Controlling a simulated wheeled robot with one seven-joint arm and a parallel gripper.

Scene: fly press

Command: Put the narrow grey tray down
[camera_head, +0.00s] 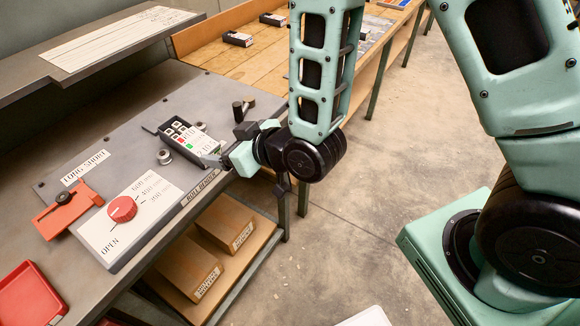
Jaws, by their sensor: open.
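A narrow dark grey tray-like piece (152,129) lies on the bench top, left of my gripper, and seems to rest there. Small white, red and green blocks show on it or in it, and its right end is close to my gripper. I cannot tell whether this is the tray of the task. My gripper (214,160) is open, low over the front edge of the bench beside that right end. I cannot tell whether a finger touches it.
A white dial panel with a red knob (122,209), an orange-red lever block (68,212) and a red tray (27,297) are on the bench (95,130). Metal pegs (240,108) stand behind my gripper. Cardboard boxes (190,268) sit below.

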